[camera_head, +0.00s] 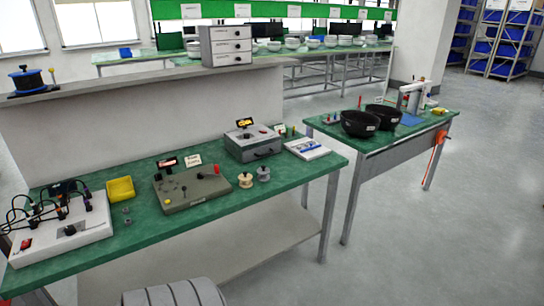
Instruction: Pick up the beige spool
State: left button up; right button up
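The beige spool (245,180) stands upright on the green-topped workbench (285,189), right of a grey-olive control box. A grey spool (263,174) stands close beside it on the right. Neither of my grippers shows in the head view, and nothing touches the beige spool.
The control box (192,190) with a red-tipped lever, a grey metal box (253,143), a yellow bin (120,189) and a white wired panel (62,232) occupy the bench. A white booklet (307,148) lies at its right end. A second table (400,133) holds black bowls (358,124).

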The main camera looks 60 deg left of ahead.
aim_at(246, 182)
jog(key=u, duration=0.1)
jog(key=i, duration=1.55)
jog(key=u, duration=0.55)
jog(key=i, duration=1)
jog(key=u, duration=1.6)
jog(key=i, duration=0.95)
jog(key=u, duration=0.85)
